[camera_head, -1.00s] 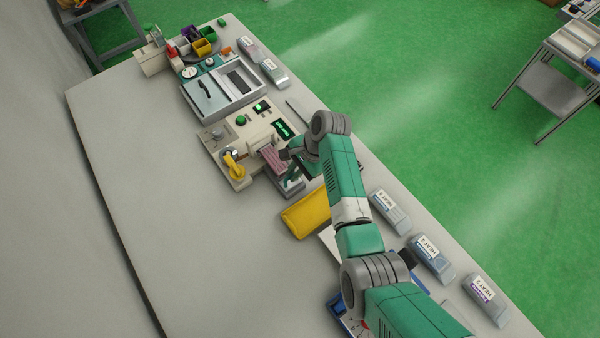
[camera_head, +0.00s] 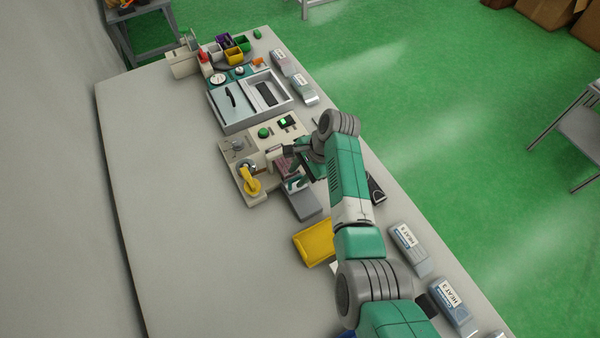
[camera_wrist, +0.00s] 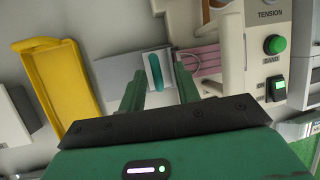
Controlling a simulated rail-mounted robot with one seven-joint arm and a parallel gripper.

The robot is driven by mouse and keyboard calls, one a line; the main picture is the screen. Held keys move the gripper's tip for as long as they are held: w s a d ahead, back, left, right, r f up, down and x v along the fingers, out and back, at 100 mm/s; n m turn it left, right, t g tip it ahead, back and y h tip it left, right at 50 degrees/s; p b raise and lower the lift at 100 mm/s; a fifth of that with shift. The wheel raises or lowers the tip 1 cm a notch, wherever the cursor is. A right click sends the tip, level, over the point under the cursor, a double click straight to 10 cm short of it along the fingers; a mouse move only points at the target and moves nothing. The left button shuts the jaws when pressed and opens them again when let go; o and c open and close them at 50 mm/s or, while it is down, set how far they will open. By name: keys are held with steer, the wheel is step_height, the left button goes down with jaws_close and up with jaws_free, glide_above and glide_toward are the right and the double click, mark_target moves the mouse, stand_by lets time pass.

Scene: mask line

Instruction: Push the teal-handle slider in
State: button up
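The slider (camera_head: 303,203) is a grey plate at the near side of the beige machine, sticking out towards the yellow tray. In the wrist view the slider's pale plate (camera_wrist: 146,72) carries an upright teal handle (camera_wrist: 155,70). My gripper (camera_wrist: 160,82) is open, with one green finger on each side of the handle. Gaps show between the fingers and the handle, and I cannot tell whether either touches it. The beige machine (camera_wrist: 232,45) with pink strips (camera_wrist: 203,59) lies to the right of the handle. In the head view my gripper (camera_head: 298,172) partly hides the handle.
A yellow tray (camera_head: 315,243) lies close to the slider's outer end. A yellow lever (camera_head: 250,181) stands on the machine's left side. A grey-blue station (camera_head: 232,98) is behind it. Labelled grey packs (camera_head: 409,247) line the right table edge. The left tabletop is clear.

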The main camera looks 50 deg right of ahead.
steer(key=p+v, duration=0.1)
steer(key=v, duration=0.6)
steer(key=shift+s+r+p, duration=0.2)
steer(key=shift+r+p, duration=0.1)
steer(key=shift+r, duration=0.05)
steer(key=shift+d, duration=0.1)
